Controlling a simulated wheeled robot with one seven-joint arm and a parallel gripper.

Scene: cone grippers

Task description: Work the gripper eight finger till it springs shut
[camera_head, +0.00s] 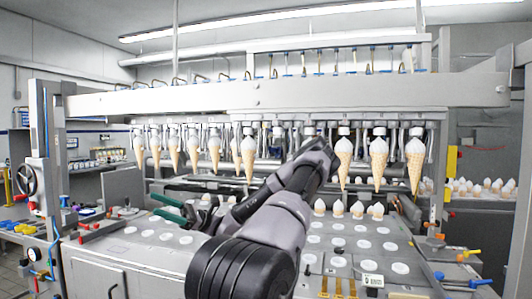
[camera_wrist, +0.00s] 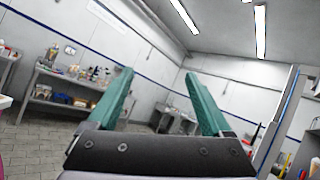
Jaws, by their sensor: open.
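A row of machine cone grippers (camera_head: 343,131) hangs under a long grey beam. Several hold ice cream cones upside up, tips down, such as the cone (camera_head: 379,165) and the cone (camera_head: 248,157). No readable number marks which one is gripper eight, and my arm hides part of the row right of the middle. My gripper (camera_head: 152,205) has two green fingers, open and empty, pointing left over the machine's left side, below and apart from the hanging cones. In the wrist view, the open fingers (camera_wrist: 159,75) point into the room, with no cone gripper between them.
A plate with round white holes (camera_head: 338,242) lies below the row, with small cones (camera_head: 357,209) standing in it. Coloured handles (camera_head: 470,254) stick out at the right. A handwheel column (camera_head: 40,180) stands left. Shelves (camera_wrist: 70,90) line the wall.

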